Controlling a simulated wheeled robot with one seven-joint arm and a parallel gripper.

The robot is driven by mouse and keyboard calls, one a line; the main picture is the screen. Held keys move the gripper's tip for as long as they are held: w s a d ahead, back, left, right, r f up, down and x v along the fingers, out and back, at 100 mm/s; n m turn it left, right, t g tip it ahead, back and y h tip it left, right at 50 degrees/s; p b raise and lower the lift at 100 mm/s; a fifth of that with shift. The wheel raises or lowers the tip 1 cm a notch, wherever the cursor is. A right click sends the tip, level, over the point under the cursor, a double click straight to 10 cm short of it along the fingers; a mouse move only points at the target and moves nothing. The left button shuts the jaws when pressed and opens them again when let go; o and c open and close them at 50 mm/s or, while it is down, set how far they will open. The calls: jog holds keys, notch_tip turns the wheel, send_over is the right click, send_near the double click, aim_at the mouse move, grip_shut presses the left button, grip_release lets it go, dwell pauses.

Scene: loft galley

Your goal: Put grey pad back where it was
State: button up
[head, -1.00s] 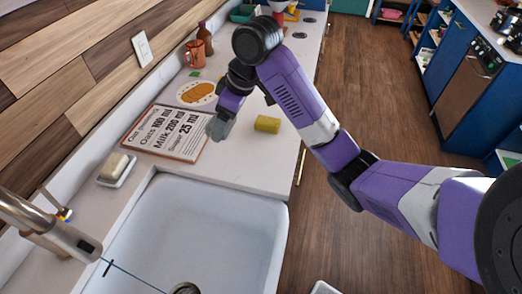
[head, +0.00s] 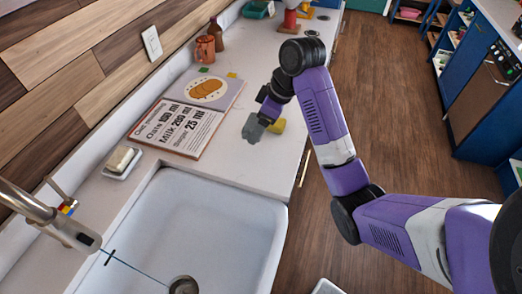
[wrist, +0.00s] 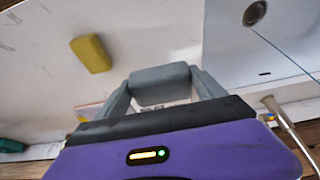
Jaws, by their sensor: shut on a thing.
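The grey pad (head: 252,131) is a small grey block. My gripper (head: 259,121) is shut on it and holds it over the white counter, between the recipe board and the yellow sponge. In the wrist view the pad (wrist: 160,84) sits between the two grey fingers of my gripper (wrist: 161,95). In the head view the pad overlaps the line of sight to the sponge, and I cannot tell its exact height above the counter.
A yellow sponge (head: 278,126) lies on the counter near its front edge; it also shows in the wrist view (wrist: 91,53). The recipe board (head: 171,149) lies by the wall. The white sink (head: 200,225), a soap dish (head: 119,174) and a copper mug (head: 205,49) are around.

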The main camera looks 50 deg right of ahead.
aim_at(257, 157)
jog(key=shift+a+f+b, duration=0.15)
jog(key=shift+f+b, duration=0.55)
jog(key=shift+f, duration=1.15)
notch_tip(257, 157, down, 3)
jog(key=shift+s+r, duration=0.15)
jog(key=shift+r, duration=0.05)
jog(key=shift+f+p, duration=0.65)
jog(key=shift+f, duration=2.2)
jog(key=shift+f, duration=0.15)
jog(key=o, duration=1.2)
jog(key=shift+c, duration=0.2)
